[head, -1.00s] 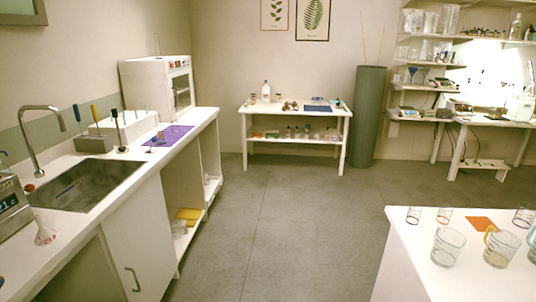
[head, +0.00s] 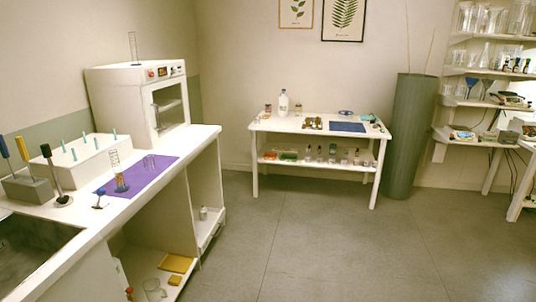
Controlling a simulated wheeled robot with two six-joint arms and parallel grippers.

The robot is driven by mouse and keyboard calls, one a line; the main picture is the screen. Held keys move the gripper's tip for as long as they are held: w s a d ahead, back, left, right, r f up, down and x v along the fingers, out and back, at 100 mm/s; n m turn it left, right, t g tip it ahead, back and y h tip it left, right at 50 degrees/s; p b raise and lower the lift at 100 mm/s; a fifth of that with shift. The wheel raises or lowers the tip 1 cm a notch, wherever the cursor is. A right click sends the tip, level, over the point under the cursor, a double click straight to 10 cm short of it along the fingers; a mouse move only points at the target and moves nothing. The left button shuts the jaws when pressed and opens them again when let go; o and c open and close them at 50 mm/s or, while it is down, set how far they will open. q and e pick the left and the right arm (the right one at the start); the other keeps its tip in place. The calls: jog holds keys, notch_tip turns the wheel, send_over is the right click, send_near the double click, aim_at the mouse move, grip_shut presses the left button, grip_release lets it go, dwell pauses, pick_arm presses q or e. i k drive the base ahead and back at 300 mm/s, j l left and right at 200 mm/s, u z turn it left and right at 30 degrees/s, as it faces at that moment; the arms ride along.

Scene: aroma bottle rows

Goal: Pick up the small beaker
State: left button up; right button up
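Neither of my grippers shows in the head view. Several small glass vessels are in sight, and I cannot tell which is the small beaker. A clear glass vessel (head: 150,163) stands on the purple mat (head: 163,172) on the left counter. A taller glass with amber at its base (head: 121,184) stands on the same mat, nearer to me. Another clear glass (head: 153,289) is on the open shelf under the counter, and a small pale vessel (head: 203,213) is further back there.
A white oven (head: 140,100) and a peg rack (head: 75,158) stand on the left counter (head: 55,214), beside a sink (head: 30,255). A white table (head: 280,124) with bottles stands at the back, left of a grey-green column (head: 408,135). The floor (head: 330,240) between is clear.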

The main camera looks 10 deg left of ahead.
aim_at(147, 157)
jog(key=i+u, duration=0.1)
jog(key=i, duration=0.4)
jog(key=i+l+u, duration=0.1)
jog(key=i, duration=0.4)
jog(key=i+l+u, duration=0.1)
jog(key=i, duration=0.4)
jog(key=i+l+u, duration=0.15)
jog(key=i, duration=0.3)
